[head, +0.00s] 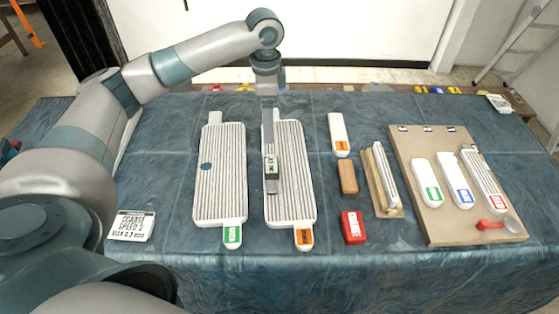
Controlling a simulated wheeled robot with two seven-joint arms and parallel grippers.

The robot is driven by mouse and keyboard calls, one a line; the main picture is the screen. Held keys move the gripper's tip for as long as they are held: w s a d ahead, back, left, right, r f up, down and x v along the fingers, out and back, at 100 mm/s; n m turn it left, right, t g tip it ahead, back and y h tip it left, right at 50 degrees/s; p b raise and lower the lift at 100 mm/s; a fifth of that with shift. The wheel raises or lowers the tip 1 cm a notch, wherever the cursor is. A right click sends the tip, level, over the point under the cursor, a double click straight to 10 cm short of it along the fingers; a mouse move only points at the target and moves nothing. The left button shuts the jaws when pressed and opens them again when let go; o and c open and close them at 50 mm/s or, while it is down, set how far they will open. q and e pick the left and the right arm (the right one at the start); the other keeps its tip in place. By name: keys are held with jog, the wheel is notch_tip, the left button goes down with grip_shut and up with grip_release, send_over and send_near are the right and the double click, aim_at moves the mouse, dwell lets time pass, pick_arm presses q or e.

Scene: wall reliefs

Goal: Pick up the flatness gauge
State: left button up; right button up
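A small gauge-like device with a dark frame and a green display (271,165) shows over the lower half of the second ribbed white panel (298,160), the one with an orange end label. My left arm comes in from the left and bends down above this panel. Its wrist points down, and a narrow grey part runs from it to the device. My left gripper (269,148) is at the device. The fingers are too small and overlapped to tell whether they are shut on it, or whether the device touches the panel. My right gripper is not in view.
A ribbed panel with a green label (218,170) lies left. A white card (132,226) is at the front left. To the right are a wooden block (348,178), a red box (354,228) and a brown board (450,222) bearing labelled white pieces and a red-handled spoon-like tool.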

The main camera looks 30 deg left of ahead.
pick_arm(q)
jog(key=p, duration=0.3)
send_over(270, 164)
notch_tip(270, 164, down, 11)
jog(key=shift+s+r, duration=0.1)
jog(key=shift+r, duration=0.1)
jog(key=shift+f, duration=0.65)
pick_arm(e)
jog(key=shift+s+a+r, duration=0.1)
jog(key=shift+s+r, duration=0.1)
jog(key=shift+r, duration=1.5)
pick_arm(q)
jog(key=shift+p, duration=0.35)
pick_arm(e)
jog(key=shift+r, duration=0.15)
